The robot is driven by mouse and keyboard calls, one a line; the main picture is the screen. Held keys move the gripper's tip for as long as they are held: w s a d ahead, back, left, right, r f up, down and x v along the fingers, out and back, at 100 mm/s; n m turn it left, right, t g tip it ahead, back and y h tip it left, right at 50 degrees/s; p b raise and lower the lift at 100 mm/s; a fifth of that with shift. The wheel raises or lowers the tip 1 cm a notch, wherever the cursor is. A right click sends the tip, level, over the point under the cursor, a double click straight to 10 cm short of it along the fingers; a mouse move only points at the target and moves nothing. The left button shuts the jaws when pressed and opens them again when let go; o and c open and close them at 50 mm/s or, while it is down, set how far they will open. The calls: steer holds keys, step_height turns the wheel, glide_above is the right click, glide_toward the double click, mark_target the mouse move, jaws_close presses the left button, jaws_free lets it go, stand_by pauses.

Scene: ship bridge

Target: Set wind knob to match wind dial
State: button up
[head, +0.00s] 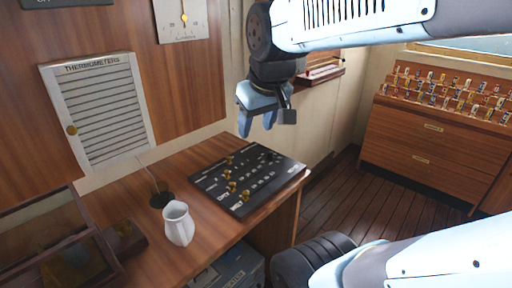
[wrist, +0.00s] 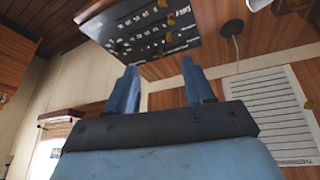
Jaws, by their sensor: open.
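A black control panel (head: 247,202) lies on the wooden desk, with several brass knobs (head: 232,186) and rows of white labels too small to read. I cannot tell which knob is the wind knob. A white dial plate (head: 170,27) with a brass pointer is on the wall at the top, cut off by the frame; its label is not readable, so I cannot tell if it is the wind dial. My gripper (head: 257,129) is open and empty, above the panel's far side and apart from it. In the wrist view, the panel (wrist: 125,30) appears inverted beyond my open fingers (wrist: 160,72).
A white jug (head: 178,225) stands on the desk left of the panel, near a dark round fitting (head: 161,199) with a thin rod. A glass-topped case (head: 60,250) is at the left. A thermometers board (head: 100,112) hangs on the wall.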

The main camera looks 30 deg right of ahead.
steer(key=w+d+f+n+g, duration=0.1)
steer(key=w+d+n, duration=0.15)
steer(key=w, duration=0.35)
steer(key=w+d+f+n+g, duration=0.1)
steer(key=w+d+f+g, duration=0.1)
steer(key=w+d, duration=0.35)
steer(key=n+g, duration=0.2)
steer(key=n, duration=0.1)
glide_toward(270, 152)
step_height(270, 152, down, 9)
steer(key=shift+s+d+r, duration=0.1)
steer(key=shift+d, duration=0.05)
steer(key=shift+c, duration=0.2)
